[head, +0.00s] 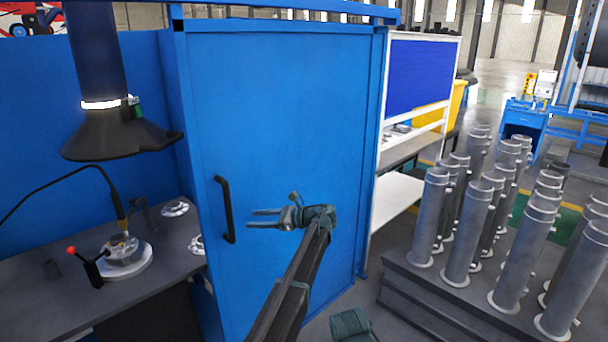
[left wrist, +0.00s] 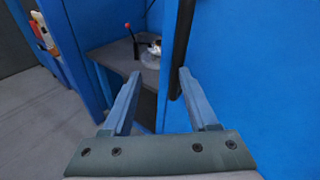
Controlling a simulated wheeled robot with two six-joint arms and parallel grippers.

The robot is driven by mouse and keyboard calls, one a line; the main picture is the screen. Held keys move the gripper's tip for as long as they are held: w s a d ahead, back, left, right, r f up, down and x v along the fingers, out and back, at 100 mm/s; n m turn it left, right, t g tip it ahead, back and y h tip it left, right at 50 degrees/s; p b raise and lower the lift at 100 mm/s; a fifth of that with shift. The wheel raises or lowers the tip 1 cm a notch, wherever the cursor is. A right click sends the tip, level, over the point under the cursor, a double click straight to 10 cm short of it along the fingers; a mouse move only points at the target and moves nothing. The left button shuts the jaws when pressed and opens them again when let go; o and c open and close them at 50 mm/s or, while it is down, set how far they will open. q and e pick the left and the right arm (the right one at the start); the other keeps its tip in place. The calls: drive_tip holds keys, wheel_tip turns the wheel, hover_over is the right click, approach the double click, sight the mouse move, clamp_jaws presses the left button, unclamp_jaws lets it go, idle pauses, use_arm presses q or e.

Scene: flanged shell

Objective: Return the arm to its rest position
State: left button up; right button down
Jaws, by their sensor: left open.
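My left gripper (head: 251,219) is open and empty in front of the blue door, its fingers pointing left. The black door handle (head: 226,208) is just left of its fingertips in the head view. In the left wrist view the two fingers of the gripper (left wrist: 159,73) are spread apart. The handle (left wrist: 182,40) there stands close by the right fingertip; I cannot tell if they touch. My left arm (head: 292,290) reaches up from the bottom of the head view. A grey-green part at the bottom edge looks like my own; no right fingers show.
The blue door (head: 285,130) stands close ahead. Left of it, a grey bench (head: 45,285) holds a round fixture (head: 125,262) with a red-knobbed lever under a dark hood (head: 118,140). At right, several flanged pipes (head: 470,235) stand on a dark platform.

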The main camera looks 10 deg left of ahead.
use_arm(q)
drive_tip(key=s+f+n+g+h, duration=0.1)
drive_tip(key=s+f+n+h, duration=0.4)
drive_tip(key=s+f, duration=0.5)
drive_tip(key=s+f+n+h, duration=0.5)
drive_tip(key=s+n, duration=0.1)
drive_tip(key=s, duration=0.8)
drive_tip(key=s+d+f+n+h, duration=0.2)
drive_tip(key=s+d+h, duration=0.3)
drive_tip(key=s+d, duration=1.2)
drive_tip(key=shift+d+f+n+g, duration=0.3)
drive_tip(key=shift+d+f+g, duration=0.1)
drive_tip(key=shift+d+f, duration=0.15)
drive_tip(key=shift+s+a, duration=0.1)
